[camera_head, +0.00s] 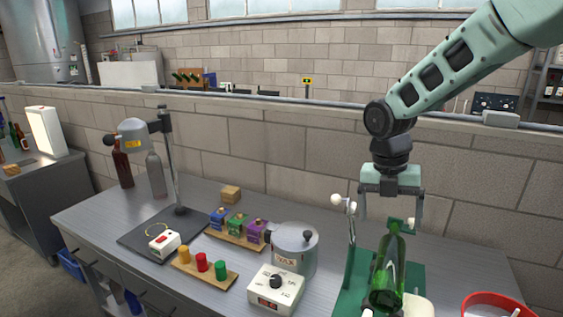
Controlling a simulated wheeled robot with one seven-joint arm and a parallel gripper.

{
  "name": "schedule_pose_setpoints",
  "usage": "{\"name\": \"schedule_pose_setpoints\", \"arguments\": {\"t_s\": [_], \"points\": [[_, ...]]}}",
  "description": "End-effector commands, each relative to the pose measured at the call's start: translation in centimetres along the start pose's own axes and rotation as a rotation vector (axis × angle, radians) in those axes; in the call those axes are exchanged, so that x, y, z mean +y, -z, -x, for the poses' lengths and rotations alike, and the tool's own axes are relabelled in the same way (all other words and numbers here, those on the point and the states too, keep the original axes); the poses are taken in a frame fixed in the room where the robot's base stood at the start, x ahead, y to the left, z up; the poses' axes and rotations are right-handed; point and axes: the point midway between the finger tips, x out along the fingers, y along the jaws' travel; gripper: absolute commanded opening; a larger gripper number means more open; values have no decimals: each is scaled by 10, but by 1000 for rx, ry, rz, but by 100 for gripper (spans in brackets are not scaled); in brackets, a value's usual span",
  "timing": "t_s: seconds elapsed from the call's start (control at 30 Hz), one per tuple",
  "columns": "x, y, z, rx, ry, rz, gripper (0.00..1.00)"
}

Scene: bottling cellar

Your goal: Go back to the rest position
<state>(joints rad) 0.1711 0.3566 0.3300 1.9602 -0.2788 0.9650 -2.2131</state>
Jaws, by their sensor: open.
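My gripper (391,222) hangs from my arm at the right of the view, pointing down. Its two fingers are apart and nothing is visibly held between them. A green bottle (387,275) stands tilted in a green holder (351,295) just below the fingers. The bottle's top comes close to the fingertips; I cannot tell whether they touch.
A wax pot (296,250) and a white control box (276,289) stand left of the holder. Coloured stoppers on wooden strips (236,240) and a lamp-like stand (168,150) are further left. A red bowl (497,306) is at the right. A block wall (300,140) runs behind.

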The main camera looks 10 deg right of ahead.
Motion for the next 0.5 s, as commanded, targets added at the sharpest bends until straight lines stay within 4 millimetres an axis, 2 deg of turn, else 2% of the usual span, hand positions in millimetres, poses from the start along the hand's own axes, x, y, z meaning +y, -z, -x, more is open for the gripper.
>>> {"name": "schedule_pose_setpoints", "arguments": {"t_s": [0.17, 0.3, 0.5], "points": [[18, 43, -3, 2, -29, -193, 90], [32, 99, -9, 19, -65, -478, 90], [37, 176, -21, 65, -101, -911, 90]]}}
